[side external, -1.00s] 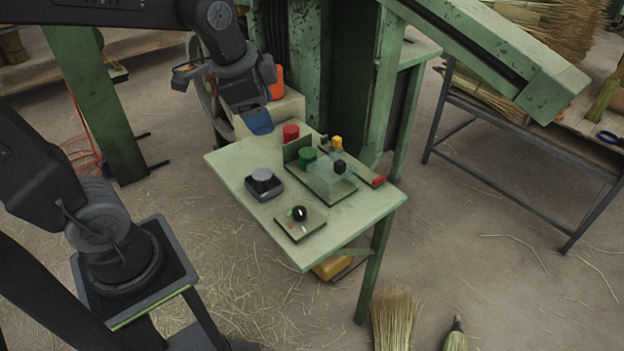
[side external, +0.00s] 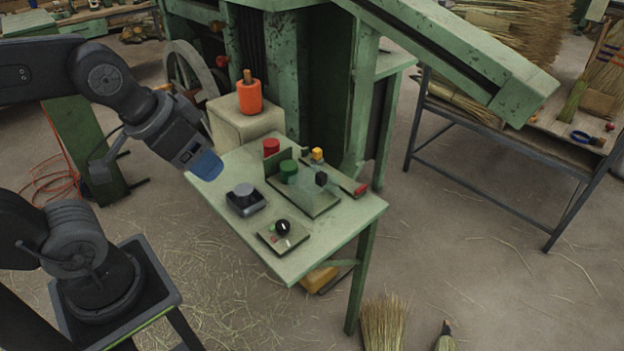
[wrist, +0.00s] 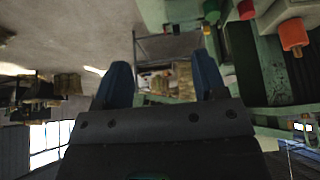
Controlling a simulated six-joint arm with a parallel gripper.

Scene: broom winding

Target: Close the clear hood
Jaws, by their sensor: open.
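The clear hood (side external: 312,196) is a faint see-through box on a green base plate on the small table (side external: 330,236). A black block (side external: 321,178) sits at its upper edge. The green button (side external: 289,170) stands beside the hood and looks uncovered, so the hood seems open; its exact tilt is hard to tell. My gripper (side external: 207,166) has blue fingertips and hangs by the table's left edge, left of the hood and apart from it. In the wrist view my gripper (wrist: 162,80) is open with nothing between its fingers; the hood is not discernible there.
A red button (side external: 271,146), an upright plate (side external: 271,163), a grey-topped button box (side external: 244,193) and a black knob (side external: 282,227) stand on the table. An orange spool (side external: 249,97) stands behind it. A green machine beam (side external: 450,55) slopes overhead on the right.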

